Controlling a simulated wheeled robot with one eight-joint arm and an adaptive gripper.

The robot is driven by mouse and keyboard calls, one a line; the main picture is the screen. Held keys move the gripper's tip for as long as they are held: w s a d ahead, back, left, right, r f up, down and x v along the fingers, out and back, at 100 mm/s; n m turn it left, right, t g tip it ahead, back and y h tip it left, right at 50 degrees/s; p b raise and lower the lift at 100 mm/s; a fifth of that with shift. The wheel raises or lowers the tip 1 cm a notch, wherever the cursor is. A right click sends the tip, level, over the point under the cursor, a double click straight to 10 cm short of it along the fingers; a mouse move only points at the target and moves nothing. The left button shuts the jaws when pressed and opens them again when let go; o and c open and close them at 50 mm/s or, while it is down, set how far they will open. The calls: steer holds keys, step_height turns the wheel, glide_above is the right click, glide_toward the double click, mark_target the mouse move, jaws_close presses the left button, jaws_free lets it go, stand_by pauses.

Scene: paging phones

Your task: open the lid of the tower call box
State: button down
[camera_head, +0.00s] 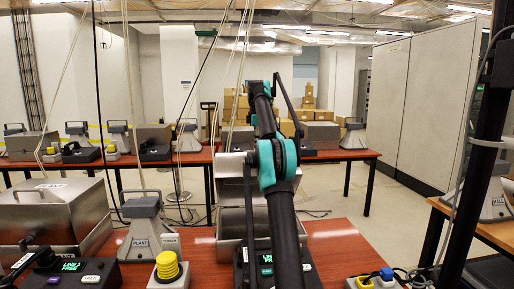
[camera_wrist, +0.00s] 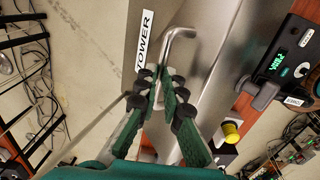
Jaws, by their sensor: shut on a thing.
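The tower call box (camera_head: 229,215) is a steel box on the near red table, partly hidden behind my arm in the head view. Its upper steel panel (camera_head: 232,163) looks tilted up, but my arm hides much of it. In the wrist view, the grey lid (camera_wrist: 209,18) bears a white TOWER label (camera_wrist: 145,40) and a bent metal handle (camera_wrist: 180,34). My gripper (camera_wrist: 161,84) has its green fingers around the handle's bar, shut on it. The gripper's fingertips cannot be made out in the head view.
A yellow button (camera_head: 168,266) and a panel with a green display (camera_head: 70,268) are in front. Cords hang above the table. A dark post (camera_head: 478,160) stands at right.

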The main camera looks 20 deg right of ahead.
steer(key=shift+w+d+f, duration=0.1)
steer(key=shift+w+f, duration=0.35)
steer(key=shift+w, duration=0.1)
steer(key=c, duration=1.7)
jaws_free()
steer(key=shift+w+d+f, duration=0.1)
steer(key=shift+w+f, duration=0.25)
steer(key=shift+w, duration=0.05)
steer(key=shift+o, duration=0.6)
steer(key=shift+s+r, duration=0.2)
steer(key=shift+s, duration=0.2)
